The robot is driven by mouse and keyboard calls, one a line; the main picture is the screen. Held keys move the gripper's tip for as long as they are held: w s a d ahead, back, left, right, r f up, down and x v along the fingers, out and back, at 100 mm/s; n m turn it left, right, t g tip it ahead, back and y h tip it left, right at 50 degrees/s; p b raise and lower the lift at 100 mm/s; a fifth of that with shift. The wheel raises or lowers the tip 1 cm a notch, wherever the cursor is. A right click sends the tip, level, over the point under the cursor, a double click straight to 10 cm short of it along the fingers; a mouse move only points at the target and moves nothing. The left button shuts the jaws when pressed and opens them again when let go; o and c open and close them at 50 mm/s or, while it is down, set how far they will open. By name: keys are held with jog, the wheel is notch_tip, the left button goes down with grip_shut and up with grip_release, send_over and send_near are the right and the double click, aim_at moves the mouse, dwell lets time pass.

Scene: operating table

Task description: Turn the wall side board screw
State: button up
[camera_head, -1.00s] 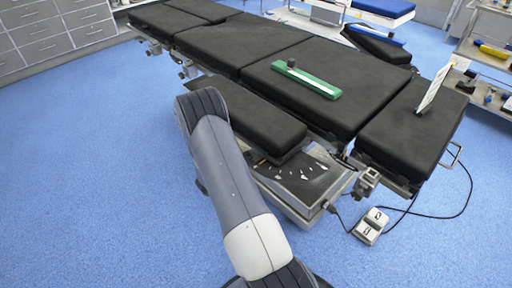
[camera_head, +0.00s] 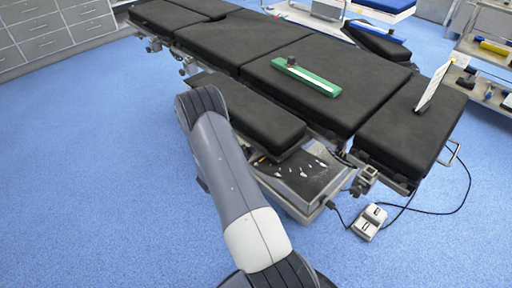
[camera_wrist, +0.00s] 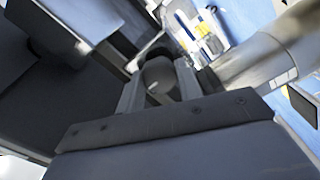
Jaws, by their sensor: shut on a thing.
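In the wrist view, my gripper (camera_wrist: 160,88) is shut on a dark rounded knob (camera_wrist: 158,74), which appears to be the board screw. One finger lies on each side of it. The screw's shaft and its mount are hidden or blurred. A narrow black padded side board (camera_head: 247,110) runs along the near side of the operating table (camera_head: 205,40) in the head view. My grey arm reaches toward the table's near side there, and my gripper is out of sight behind it.
A green board (camera_head: 306,77) with a dark knob lies on the table top. A white card (camera_head: 433,87) stands on the right pad. A foot pedal (camera_head: 370,221) with a cable lies on the blue floor (camera_head: 85,190). Drawer cabinets (camera_head: 50,35) stand at the far left.

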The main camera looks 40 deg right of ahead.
jog(key=o, duration=1)
jog(key=a, duration=1)
jog(key=shift+s+a+p, duration=0.35)
jog(key=shift+s+a, duration=0.05)
jog(key=d, duration=1)
jog(key=shift+w+d+b, duration=0.4)
jog(key=shift+w+b, duration=0.05)
jog(key=shift+a, duration=0.1)
